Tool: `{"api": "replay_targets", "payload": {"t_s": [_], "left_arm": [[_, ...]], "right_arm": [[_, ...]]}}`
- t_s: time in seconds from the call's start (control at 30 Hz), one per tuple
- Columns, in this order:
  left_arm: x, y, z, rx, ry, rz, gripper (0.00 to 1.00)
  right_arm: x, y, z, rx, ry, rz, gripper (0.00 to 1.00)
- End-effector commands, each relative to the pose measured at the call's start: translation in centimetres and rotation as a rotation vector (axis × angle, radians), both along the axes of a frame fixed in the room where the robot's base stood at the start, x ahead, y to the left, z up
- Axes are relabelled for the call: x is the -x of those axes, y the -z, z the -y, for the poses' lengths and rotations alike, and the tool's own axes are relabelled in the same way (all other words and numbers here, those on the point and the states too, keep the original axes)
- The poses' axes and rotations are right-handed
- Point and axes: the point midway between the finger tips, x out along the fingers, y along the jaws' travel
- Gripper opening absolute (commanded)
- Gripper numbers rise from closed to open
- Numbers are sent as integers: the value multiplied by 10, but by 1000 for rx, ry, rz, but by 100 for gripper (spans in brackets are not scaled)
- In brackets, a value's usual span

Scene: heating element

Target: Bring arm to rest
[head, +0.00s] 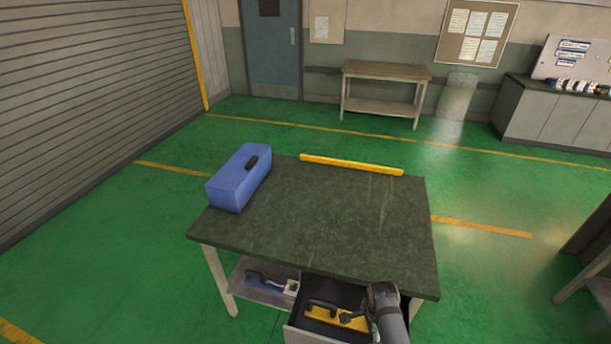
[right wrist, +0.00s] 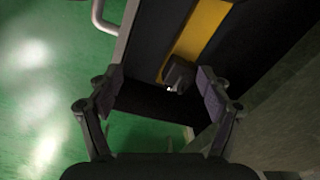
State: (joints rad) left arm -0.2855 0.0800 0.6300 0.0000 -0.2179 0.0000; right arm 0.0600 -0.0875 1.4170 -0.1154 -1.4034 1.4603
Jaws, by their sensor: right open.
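My right gripper (head: 328,312) is over the open drawer at the front of the dark-topped workbench (head: 320,220). In the right wrist view its two fingers (right wrist: 160,82) are spread apart with nothing gripped between them. A yellow item (head: 352,326) lies in the dark drawer; it also shows in the right wrist view (right wrist: 203,25). A small dark piece (right wrist: 178,72) at its near end appears between the fingers, apart from both. My left gripper is in neither view.
A blue toolbox (head: 238,178) stands at the bench's left corner. A yellow bar (head: 350,164) lies along the back edge. The drawer (head: 300,336) sticks out at the front with a light handle (right wrist: 104,22). A lower shelf (head: 262,291) holds a blue tool. Green floor around is clear.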

Motion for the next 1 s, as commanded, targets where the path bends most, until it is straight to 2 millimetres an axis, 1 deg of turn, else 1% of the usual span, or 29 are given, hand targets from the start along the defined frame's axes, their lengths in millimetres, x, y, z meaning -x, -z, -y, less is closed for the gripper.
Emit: {"api": "replay_targets", "payload": {"t_s": [0.1, 0.17, 0.2, 0.3, 0.4, 0.6, 0.9, 1.0], "left_arm": [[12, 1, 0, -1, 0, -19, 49], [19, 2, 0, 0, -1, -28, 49], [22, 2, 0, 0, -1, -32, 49], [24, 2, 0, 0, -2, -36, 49], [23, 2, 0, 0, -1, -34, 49], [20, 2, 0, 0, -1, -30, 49], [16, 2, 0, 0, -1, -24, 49], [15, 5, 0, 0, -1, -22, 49]], "right_arm": [[20, -16, 19, 36, -192, 27, 79], [31, -28, 28, 59, -314, 41, 79], [39, -37, 34, 77, -401, 50, 79], [59, -61, 44, 124, -620, 71, 79], [77, -84, 50, 169, -816, 87, 79], [105, -126, 54, 248, -1136, 105, 79], [139, -178, 50, 345, -1503, 118, 79], [132, -149, 53, 334, -1501, 107, 79]]}}
